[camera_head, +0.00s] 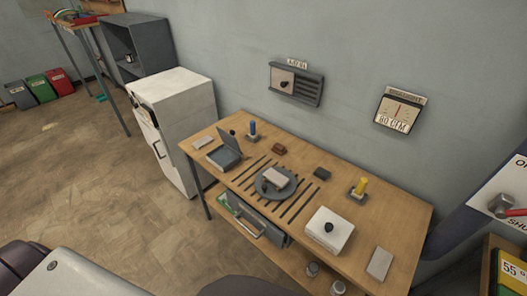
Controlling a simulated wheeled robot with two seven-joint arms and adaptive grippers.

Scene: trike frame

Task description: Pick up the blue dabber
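The blue dabber (253,127) is small and stands upright in a dark holder (252,137) near the back left of the wooden table (391,225). A similar yellow dabber (361,186) stands upright in its own holder toward the right of the table. Neither of my grippers is in view, and nothing touches the blue dabber.
An open grey case (225,157) sits left of the dabber. A round dark plate (283,193) with a pale block lies mid-table among dark slots. A white box (330,231) with a black knob is at right. A white cabinet (185,125) stands left.

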